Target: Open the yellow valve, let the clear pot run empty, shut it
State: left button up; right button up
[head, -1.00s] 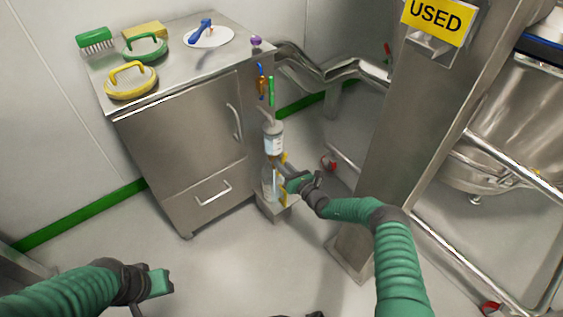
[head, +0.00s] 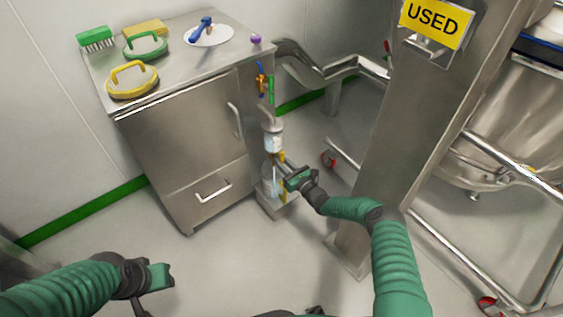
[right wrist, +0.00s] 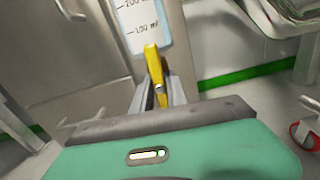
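The clear pot (head: 273,138) stands upright beside the steel cabinet. In the right wrist view its wall (right wrist: 143,24) shows 200 and 100 ml marks; the liquid level is hard to read. The yellow valve (right wrist: 155,66) hangs below the pot, its handle pointing down between my right gripper's fingers. My right gripper (right wrist: 158,93) is closed closely around the handle; the head view also shows this gripper (head: 285,172) at the valve. A clear bottle (head: 269,182) stands beneath the pot, partly hidden. My left gripper (head: 170,275) is low at left, away from the pot; its fingers are unclear.
The steel cabinet (head: 180,135) holds brushes and a white plate on top. Floor in front is clear.

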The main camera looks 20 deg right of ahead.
jog(key=o, duration=0.5)
jog(key=shift+d+f, duration=0.1)
jog(key=shift+f, duration=0.2)
jog(key=shift+c, duration=0.2)
jog(key=shift+r, duration=0.1)
jog(key=shift+s+r, duration=0.1)
jog(key=shift+s, duration=0.05)
jog(key=p+v, duration=0.7)
jog(key=v, duration=0.9)
jog(key=shift+s+p, duration=0.3)
